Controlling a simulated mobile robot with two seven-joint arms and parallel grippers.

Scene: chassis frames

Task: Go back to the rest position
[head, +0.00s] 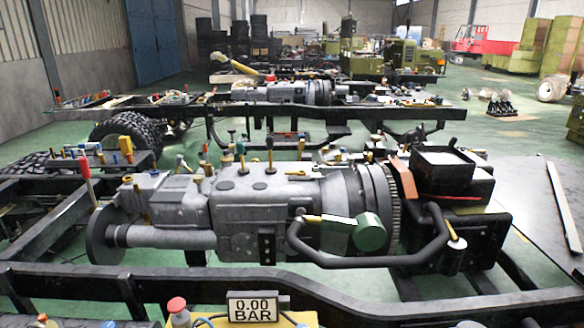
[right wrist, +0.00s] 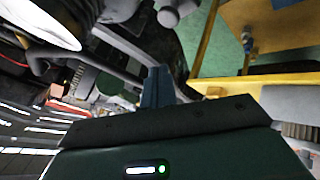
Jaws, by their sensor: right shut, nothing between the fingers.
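My right gripper (right wrist: 157,86) shows only in the right wrist view. Its dark blue-grey fingers are together and hold nothing. It is close to dark chassis parts and a yellow frame (right wrist: 215,40), and I cannot tell whether it touches any of them. Neither gripper shows in the head view, and my left gripper is in neither view.
A chassis frame (head: 75,278) with a grey gearbox (head: 245,205) and a black curved pipe (head: 350,262) spans the head view. A gauge reading 0.00 BAR (head: 253,308) stands at the front. Another chassis (head: 270,110) stands behind. Green floor (head: 505,135) shows at right.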

